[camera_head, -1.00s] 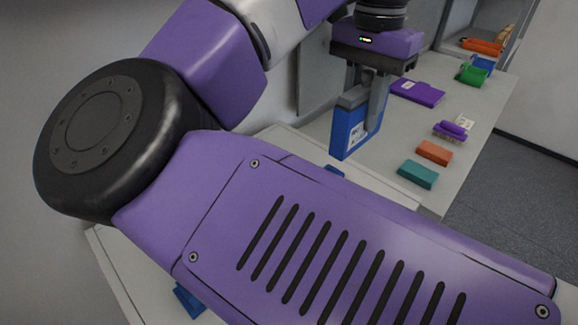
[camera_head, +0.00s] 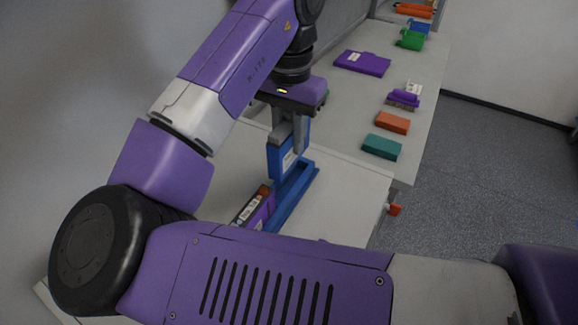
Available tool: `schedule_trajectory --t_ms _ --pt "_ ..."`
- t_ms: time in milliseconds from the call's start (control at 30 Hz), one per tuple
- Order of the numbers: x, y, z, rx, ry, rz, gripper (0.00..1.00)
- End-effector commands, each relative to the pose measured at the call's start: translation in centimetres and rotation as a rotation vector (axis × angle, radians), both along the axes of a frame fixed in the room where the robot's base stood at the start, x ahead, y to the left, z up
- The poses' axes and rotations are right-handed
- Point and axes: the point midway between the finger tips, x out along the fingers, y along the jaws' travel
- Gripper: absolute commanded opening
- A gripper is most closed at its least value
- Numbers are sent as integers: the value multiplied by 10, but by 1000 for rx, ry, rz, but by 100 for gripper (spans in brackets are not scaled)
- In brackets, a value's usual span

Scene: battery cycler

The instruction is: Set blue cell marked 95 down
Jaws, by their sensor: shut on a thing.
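The blue cell (camera_head: 279,162) is a flat upright block with a white label on its face; its number is too small to read. My gripper (camera_head: 296,143) points down and is shut on the cell's upper part. The cell is above or at the far end of a blue tray (camera_head: 303,194) on the near pale bench. I cannot tell whether the cell's lower edge touches the tray. A purple cell (camera_head: 263,213) and a dark orange-brown cell (camera_head: 247,205) with white labels stand just left of the tray's open part, partly hidden by my arm.
On the farther bench (camera_head: 350,118) lie a purple flat case (camera_head: 362,63), a teal block (camera_head: 382,147), an orange block (camera_head: 393,122), and a purple item (camera_head: 404,97). Green (camera_head: 411,40) and blue bins stand at the back. The near bench is clear right of the tray.

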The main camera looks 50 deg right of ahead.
Motion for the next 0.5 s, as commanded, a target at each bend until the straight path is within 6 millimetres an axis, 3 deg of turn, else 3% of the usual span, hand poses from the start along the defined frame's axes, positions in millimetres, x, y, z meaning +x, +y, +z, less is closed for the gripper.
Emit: schedule_trajectory --t_ms 133,500 --pt "0 0 -25 -2 1 1 0" --pt "0 0 -52 -1 0 1 0"
